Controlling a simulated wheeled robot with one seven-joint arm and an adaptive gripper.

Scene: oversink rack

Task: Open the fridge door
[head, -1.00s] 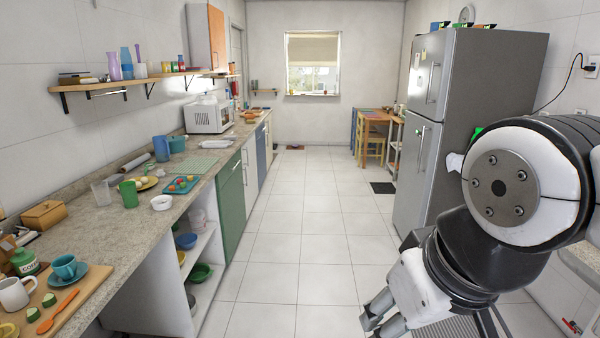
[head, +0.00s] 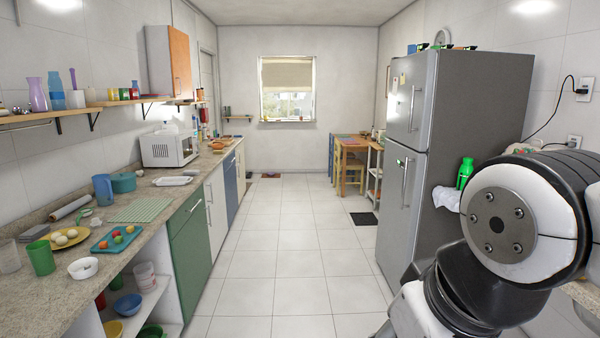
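The grey two-door fridge (head: 455,120) stands at the right of the head view, its front facing left toward the aisle. Its upper door (head: 408,100) and lower door (head: 398,205) both look shut. Each door has a vertical metal handle, the upper handle (head: 412,108) and the lower handle (head: 405,183). My arm is folded at the lower right, in front of the fridge and apart from it. My gripper's fingers are almost wholly below the bottom edge of the picture, so their opening is hidden.
The tiled aisle (head: 285,230) is clear. A long counter (head: 70,280) with dishes runs along the left. A green bottle (head: 465,173) and a white cloth (head: 446,198) are beside the fridge. A dark mat (head: 364,219) and a wooden table (head: 353,143) are farther back.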

